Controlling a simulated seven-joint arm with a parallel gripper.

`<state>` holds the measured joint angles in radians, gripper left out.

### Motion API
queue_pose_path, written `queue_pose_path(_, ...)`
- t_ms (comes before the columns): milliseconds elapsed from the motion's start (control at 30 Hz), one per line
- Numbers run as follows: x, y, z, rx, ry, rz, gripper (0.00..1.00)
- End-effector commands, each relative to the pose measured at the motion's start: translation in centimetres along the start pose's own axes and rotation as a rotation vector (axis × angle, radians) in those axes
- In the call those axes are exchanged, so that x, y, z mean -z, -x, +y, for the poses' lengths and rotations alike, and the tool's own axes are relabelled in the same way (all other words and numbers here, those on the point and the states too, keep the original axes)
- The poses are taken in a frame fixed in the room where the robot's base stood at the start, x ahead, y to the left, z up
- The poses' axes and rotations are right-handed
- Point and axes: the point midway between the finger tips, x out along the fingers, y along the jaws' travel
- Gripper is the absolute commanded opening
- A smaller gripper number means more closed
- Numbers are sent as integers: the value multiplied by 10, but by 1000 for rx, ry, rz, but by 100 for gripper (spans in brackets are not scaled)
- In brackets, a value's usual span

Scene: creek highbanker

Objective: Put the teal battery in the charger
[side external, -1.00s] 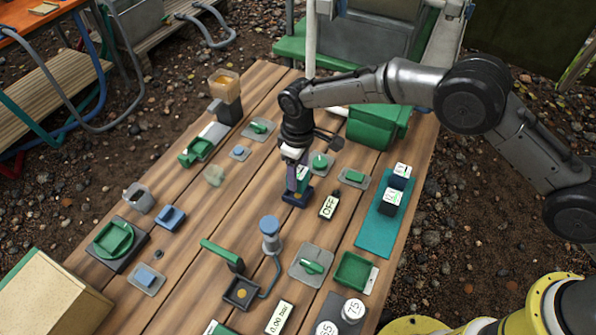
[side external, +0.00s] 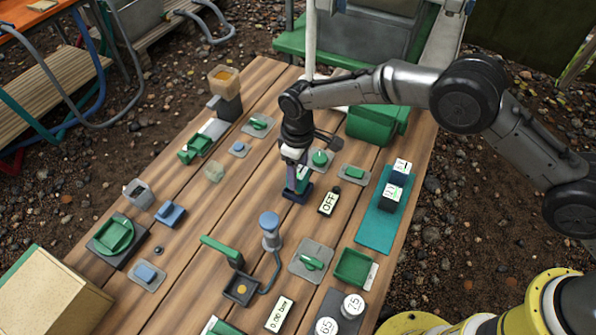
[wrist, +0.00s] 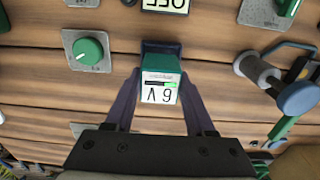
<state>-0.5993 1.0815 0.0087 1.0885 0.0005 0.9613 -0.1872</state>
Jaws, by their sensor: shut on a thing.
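The teal battery (wrist: 162,80), with a white face reading 6 V, is between the two fingers of my gripper (wrist: 161,101). In the side view my gripper (side external: 296,178) points down, shut on the teal battery (side external: 304,178). The dark blue charger (side external: 295,196) sits on the table directly below it; in the wrist view its edge (wrist: 162,47) shows just past the battery. The battery's lower end is at the charger's opening, but I cannot tell whether it is fully seated. The display beside the charger (side external: 329,202) reads OFF.
A teal mat (side external: 374,232) on the right holds two dark batteries with white labels. A blue-topped post (side external: 270,225) stands in front. Bare planks lie left of the gripper.

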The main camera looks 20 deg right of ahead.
Motion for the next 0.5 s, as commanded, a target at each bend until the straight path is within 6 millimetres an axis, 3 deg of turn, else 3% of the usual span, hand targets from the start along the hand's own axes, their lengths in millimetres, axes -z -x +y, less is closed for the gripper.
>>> queue_pose_path(500,0,-7,0,0,0,0,0)
